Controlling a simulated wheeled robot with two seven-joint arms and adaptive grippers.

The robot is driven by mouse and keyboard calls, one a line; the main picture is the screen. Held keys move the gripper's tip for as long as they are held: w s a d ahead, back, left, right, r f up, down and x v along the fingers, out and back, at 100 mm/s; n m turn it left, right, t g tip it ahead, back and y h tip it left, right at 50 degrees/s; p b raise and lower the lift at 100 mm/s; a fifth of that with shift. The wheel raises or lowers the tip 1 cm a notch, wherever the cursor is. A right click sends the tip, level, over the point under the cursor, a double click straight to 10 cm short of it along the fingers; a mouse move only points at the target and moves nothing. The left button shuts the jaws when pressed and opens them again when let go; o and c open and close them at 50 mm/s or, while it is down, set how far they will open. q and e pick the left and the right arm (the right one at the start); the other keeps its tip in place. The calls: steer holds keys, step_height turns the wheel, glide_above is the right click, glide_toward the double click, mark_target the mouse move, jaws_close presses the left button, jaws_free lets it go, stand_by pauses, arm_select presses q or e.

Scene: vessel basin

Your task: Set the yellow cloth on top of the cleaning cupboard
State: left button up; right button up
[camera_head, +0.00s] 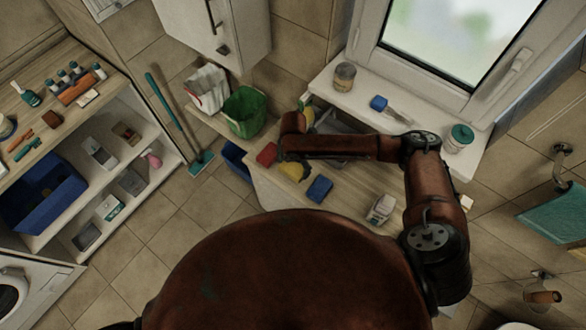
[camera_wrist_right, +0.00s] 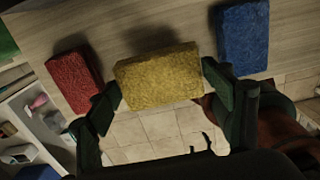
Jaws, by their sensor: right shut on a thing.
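The yellow cloth (camera_wrist_right: 158,76) is a thick, rough block in the right wrist view, between the two fingers of my right gripper (camera_wrist_right: 163,94). The gripper is shut on it. In the head view the cloth (camera_head: 291,169) is partly hidden under my right gripper (camera_head: 294,160), over the wooden counter (camera_head: 268,196). I cannot tell whether the cloth touches the counter. An open shelf unit with a wooden top (camera_head: 110,88), holding bottles and brushes, stands at the left and looks like the cleaning cupboard. My left gripper is out of view.
A red block (camera_head: 266,154) and a blue block (camera_head: 319,188) lie on either side of the yellow cloth. A blue crate (camera_head: 42,192) sits in the shelf unit. Tiled floor is free in front.

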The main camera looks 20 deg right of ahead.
mark_target(293, 166)
steer(key=shift+w+f, duration=0.15)
steer(key=shift+f, duration=1.65)
steer(key=shift+f, duration=0.1)
steer(key=o, duration=1)
steer(key=shift+o, duration=0.2)
step_height(293, 166, up, 12)
steer(key=shift+r, duration=0.15)
